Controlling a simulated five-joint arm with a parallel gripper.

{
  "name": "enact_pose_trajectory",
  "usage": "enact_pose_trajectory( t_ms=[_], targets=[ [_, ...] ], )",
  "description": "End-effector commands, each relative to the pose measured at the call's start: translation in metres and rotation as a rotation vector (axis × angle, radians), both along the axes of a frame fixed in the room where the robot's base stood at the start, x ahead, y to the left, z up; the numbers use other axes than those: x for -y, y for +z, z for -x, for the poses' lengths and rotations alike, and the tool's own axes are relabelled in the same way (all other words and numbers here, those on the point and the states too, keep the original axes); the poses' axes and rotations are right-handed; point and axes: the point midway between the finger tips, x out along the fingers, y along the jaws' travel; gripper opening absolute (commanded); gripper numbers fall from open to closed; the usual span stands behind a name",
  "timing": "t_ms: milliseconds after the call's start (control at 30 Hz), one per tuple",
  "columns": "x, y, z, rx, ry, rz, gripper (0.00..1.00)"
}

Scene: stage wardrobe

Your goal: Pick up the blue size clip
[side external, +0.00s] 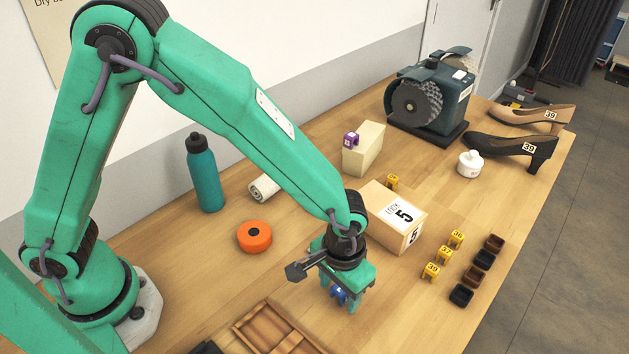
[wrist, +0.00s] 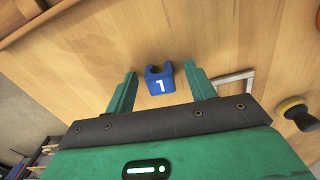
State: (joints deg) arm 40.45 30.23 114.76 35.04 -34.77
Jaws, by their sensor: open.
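The blue size clip (wrist: 160,84), marked with a white 1, sits on the wooden table in the wrist view. It lies between and just beyond the two open green fingers of my gripper (wrist: 160,92), with a gap on each side. In the side view, my gripper (side external: 339,298) points down near the table, and the blue clip (side external: 338,294) shows partly between the fingers. The fingers hold nothing.
A wooden tray (side external: 243,334) lies at the front. A cardboard box (side external: 378,225) stands behind my gripper, with yellow clips (side external: 444,254) and small dark cups (side external: 473,276) to the right. An orange roll (side external: 254,242) and teal bottle (side external: 205,178) stand left.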

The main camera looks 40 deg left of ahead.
Motion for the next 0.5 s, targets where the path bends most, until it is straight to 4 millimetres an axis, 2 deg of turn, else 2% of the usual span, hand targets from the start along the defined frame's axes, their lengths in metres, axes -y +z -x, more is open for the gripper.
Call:
enact_pose_trajectory(
  t_ms=[333, 367, 500],
  targets=[
    [0.0, 0.0004, -0.0001, 0.0, 0.0, 0.0, 0.55],
    [0.0001, 0.0005, -0.0001, 0.0, 0.0, 0.0, 0.51],
    [0.0001, 0.0005, -0.0001, 0.001, 0.0, 0.0, 0.23]
  ],
)
